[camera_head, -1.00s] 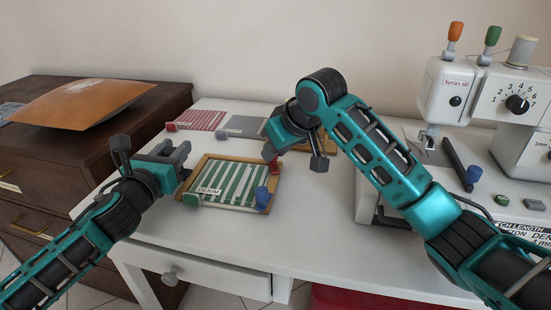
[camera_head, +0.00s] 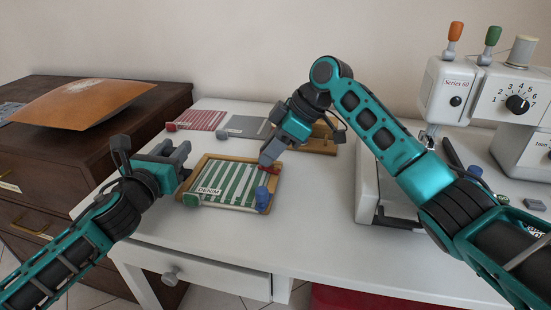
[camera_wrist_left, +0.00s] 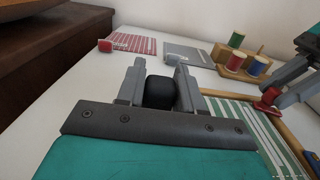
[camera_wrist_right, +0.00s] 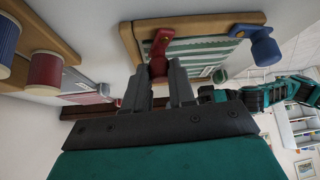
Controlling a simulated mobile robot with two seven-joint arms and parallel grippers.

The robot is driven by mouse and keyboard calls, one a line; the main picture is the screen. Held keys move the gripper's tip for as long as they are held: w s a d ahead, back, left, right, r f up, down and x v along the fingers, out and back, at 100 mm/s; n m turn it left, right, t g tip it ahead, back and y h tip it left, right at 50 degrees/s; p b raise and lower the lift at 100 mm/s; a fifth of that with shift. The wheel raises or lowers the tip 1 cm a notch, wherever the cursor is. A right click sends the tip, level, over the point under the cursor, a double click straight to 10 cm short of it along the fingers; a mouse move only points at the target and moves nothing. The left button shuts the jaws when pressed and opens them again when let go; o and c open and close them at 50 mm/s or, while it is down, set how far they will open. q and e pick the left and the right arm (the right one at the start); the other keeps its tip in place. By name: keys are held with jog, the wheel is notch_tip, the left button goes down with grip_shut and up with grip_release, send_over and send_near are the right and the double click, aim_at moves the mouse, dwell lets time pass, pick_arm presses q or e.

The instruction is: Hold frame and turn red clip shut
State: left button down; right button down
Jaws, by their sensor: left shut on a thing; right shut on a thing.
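The wooden frame (camera_head: 232,208) lies on the white table with green-and-white striped cloth (camera_head: 230,184) and a DENIM label in it. My left gripper (camera_head: 183,160) is shut at the frame's left side; in the left wrist view its fingers (camera_wrist_left: 160,90) close around a dark block, and the grip on the frame is hidden. The red clip (camera_head: 268,169) sits at the frame's far right corner. My right gripper (camera_head: 270,155) is shut on it; the right wrist view shows the red clip (camera_wrist_right: 159,50) between the fingertips. A blue clip (camera_head: 263,198) and a green clip (camera_head: 191,199) sit on other corners.
Red striped cloth (camera_head: 200,119) and grey cloth (camera_head: 247,126) lie behind the frame. A wooden spool rack (camera_head: 322,143) stands behind my right gripper. A sewing machine (camera_head: 480,95) stands at the right. The table in front of the frame is clear.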

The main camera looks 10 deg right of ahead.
jog(key=shift+s+a+f+n+g, duration=0.1)
jog(key=shift+f+n+g, duration=0.1)
jog(key=shift+n+g, duration=0.35)
jog(key=shift+s+a+f+n+g, duration=0.15)
jog(key=shift+n+g, duration=0.2)
jog(key=shift+n, duration=0.3)
jog(key=c, duration=1.3)
grip_release()
jog(key=shift+d, duration=0.1)
jog(key=shift+c, duration=0.2)
jog(key=o, duration=0.5)
jog(key=shift+w+r, duration=0.1)
jog(key=shift+r, duration=0.05)
jog(key=v, duration=1.2)
